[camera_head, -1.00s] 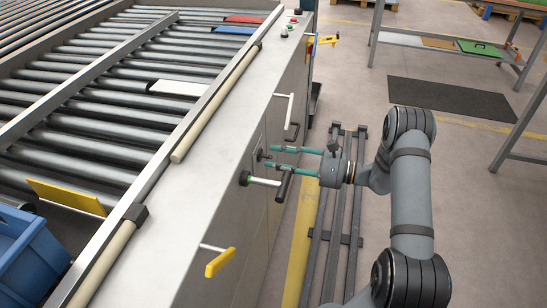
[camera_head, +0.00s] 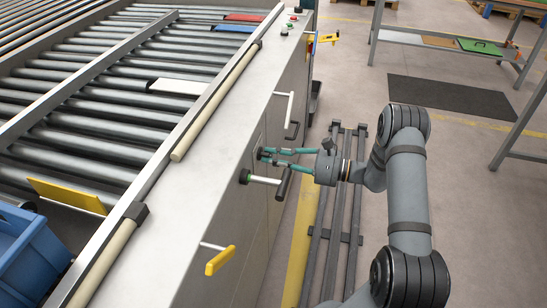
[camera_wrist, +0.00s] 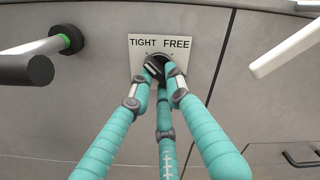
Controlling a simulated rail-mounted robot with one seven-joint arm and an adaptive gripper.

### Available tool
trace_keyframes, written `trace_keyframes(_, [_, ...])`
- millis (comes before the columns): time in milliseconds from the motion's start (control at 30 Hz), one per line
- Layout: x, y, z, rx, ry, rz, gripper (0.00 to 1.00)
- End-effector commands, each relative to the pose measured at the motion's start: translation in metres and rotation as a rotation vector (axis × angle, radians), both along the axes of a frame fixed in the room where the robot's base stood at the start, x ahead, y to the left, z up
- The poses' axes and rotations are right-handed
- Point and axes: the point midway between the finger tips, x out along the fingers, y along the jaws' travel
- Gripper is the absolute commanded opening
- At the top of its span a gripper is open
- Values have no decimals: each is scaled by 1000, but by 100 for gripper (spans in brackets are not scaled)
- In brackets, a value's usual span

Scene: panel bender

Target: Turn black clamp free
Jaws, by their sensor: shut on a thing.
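My gripper (camera_wrist: 158,76) has teal fingers closed around the clamp in the wrist view. The fingertips hide much of the clamp, and I cannot tell exactly which word it points to. In the head view my gripper (camera_head: 267,156) reaches from the right to the machine's side, with its fingertips at the clamp, which is mostly hidden there.
A black-gripped handle with a green ring (camera_head: 264,180) sticks out close beside my fingers. A white handle (camera_head: 289,108), a black pull handle (camera_head: 292,131) and a yellow handle (camera_head: 219,262) are on the same side. Floor rails (camera_head: 335,220) run below my wrist.

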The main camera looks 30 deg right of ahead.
Motion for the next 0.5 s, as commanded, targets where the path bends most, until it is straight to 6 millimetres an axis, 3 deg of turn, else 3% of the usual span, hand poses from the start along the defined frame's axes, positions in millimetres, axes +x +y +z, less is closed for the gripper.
trace_keyframes(500, [0, 0, 0, 24, 27, 0, 0])
